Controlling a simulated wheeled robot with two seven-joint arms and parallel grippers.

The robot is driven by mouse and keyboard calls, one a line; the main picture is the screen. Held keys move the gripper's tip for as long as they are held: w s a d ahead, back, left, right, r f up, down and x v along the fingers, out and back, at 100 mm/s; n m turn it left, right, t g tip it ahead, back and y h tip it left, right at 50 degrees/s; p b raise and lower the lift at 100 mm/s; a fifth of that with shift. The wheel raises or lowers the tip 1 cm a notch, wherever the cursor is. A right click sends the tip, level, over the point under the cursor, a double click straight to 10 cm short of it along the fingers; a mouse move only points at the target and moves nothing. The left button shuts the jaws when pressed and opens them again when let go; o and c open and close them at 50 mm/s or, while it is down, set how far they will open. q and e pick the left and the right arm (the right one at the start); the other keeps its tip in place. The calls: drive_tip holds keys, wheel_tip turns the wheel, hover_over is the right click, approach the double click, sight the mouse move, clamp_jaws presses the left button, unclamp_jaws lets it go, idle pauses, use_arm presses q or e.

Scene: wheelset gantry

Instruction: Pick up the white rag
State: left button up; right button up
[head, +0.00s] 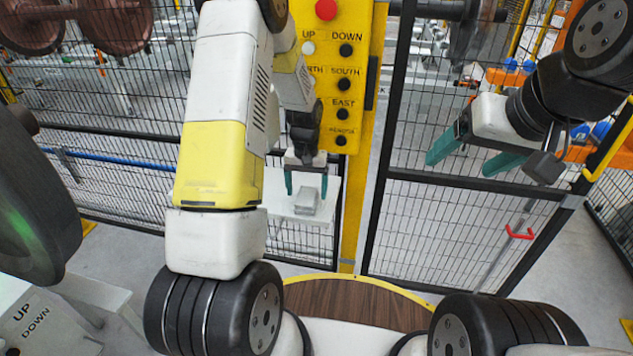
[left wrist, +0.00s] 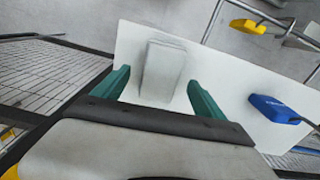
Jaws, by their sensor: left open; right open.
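The white rag (head: 307,201) is a small pale folded block on a white shelf (head: 280,190) by the fence. In the left wrist view the rag (left wrist: 163,69) lies on the white shelf (left wrist: 225,75). My left gripper (head: 306,188) is open above the shelf, with its green fingers on either side of the rag. In the left wrist view the left gripper's fingers (left wrist: 158,95) flank the rag's near end, with gaps showing. My right gripper (head: 465,160) is open and empty, in front of the fence at the right.
A yellow control panel (head: 347,75) with buttons and a red knob stands just behind my left arm. A black mesh fence (head: 440,228) runs behind the shelf. A blue object (left wrist: 275,108) lies on the shelf right of the rag. A large dark wheel (head: 35,200) is at far left.

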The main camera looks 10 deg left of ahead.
use_arm(q)
drive_tip(key=shift+a+f, duration=0.1)
drive_tip(key=shift+f, duration=1.25)
drive_tip(key=c, duration=1.5)
drive_tip(key=shift+r, duration=0.1)
drive_tip(key=shift+r, duration=0.55)
wheel_tip(320, 180, up, 2)
drive_tip(key=shift+r, duration=0.1)
drive_tip(key=shift+s+d+r, duration=0.15)
drive_tip(key=shift+s+d, duration=0.1)
drive_tip(key=shift+s, duration=0.45)
drive_tip(key=s+d, duration=0.1)
drive_tip(key=s, duration=0.3)
drive_tip(key=s+d+r, duration=0.1)
drive_tip(key=s, duration=0.4)
drive_tip(key=s+d, duration=0.1)
drive_tip(key=s, duration=0.4)
drive_tip(key=shift+d+r, duration=0.15)
drive_tip(key=shift+d, duration=0.25)
